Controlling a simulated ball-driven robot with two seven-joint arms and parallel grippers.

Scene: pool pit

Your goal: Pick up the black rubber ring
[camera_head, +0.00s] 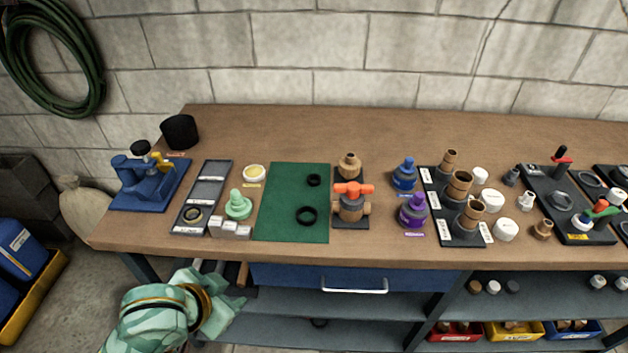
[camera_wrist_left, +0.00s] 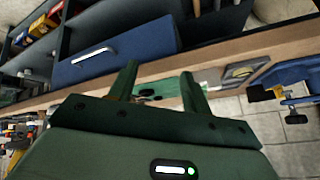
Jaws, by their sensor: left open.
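Two black rings lie flat on the green mat (camera_head: 274,205) on the workbench: a larger ring (camera_head: 306,209) near the front and a smaller ring (camera_head: 314,175) behind it. I cannot tell which is the black rubber ring of the task. My left gripper (camera_head: 240,290) is open and empty, in front of the bench edge, to the left of and below the mat. The left wrist view shows its two fingers (camera_wrist_left: 160,70) apart, with part of the green mat and small dark shapes seen between them. My right gripper is not in view.
A dark tray (camera_head: 210,170), a green knobbed piece (camera_head: 238,206) and white blocks (camera_head: 230,228) stand left of the mat. An orange-handled valve (camera_head: 352,204) stands close on its right. The bench front edge (camera_head: 330,256) lies between gripper and mat.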

